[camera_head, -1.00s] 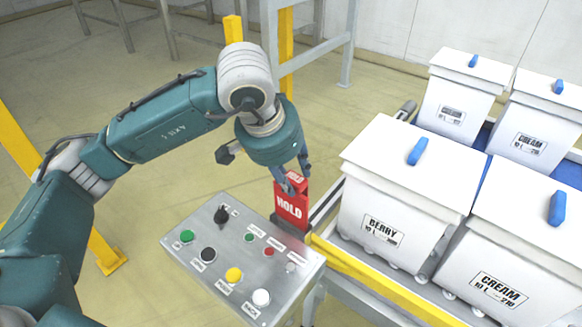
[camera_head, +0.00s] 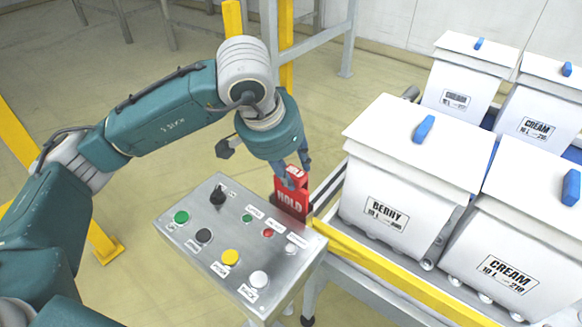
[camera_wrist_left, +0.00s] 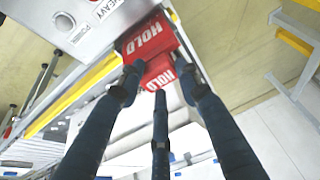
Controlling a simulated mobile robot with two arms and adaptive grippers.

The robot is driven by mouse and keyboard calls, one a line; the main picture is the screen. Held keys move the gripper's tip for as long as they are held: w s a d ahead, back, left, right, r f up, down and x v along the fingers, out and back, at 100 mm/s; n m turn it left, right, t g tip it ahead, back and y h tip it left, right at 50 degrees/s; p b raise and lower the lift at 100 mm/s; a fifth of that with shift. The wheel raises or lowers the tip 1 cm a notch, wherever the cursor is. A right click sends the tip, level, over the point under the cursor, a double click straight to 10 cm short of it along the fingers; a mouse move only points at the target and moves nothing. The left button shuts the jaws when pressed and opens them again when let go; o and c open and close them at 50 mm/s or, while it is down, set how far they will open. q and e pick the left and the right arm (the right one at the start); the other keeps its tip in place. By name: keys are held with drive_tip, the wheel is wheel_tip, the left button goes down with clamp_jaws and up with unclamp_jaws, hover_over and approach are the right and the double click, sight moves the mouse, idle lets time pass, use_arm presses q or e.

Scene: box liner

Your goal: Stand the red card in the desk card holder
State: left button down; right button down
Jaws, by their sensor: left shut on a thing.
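A red card (camera_head: 291,203) with white HOLD lettering is at the far right edge of the control panel, and the panel hides its lower edge. My left gripper (camera_head: 297,180) is shut on it from above. In the left wrist view the card (camera_wrist_left: 149,39) shows between the fingers (camera_wrist_left: 160,88), with a second red HOLD face (camera_wrist_left: 158,72) beside it. I cannot tell whether these faces are one piece or two. I cannot make out a separate card holder. My right gripper is out of view.
The control panel (camera_head: 215,256) carries several coloured buttons and a black knob. A yellow rail (camera_head: 385,275) runs beside it. Several white lidded bins, including BERRY (camera_head: 395,210) and CREAM (camera_head: 530,235), crowd the right. Open floor (camera_head: 150,110) lies behind my left arm.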

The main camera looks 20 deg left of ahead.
use_arm(q)
drive_tip(key=c, duration=1.1)
unclamp_jaws()
drive_tip(key=shift+r, duration=0.1)
drive_tip(key=shift+r+p, duration=1.6)
drive_tip(key=shift+r, duration=1.85)
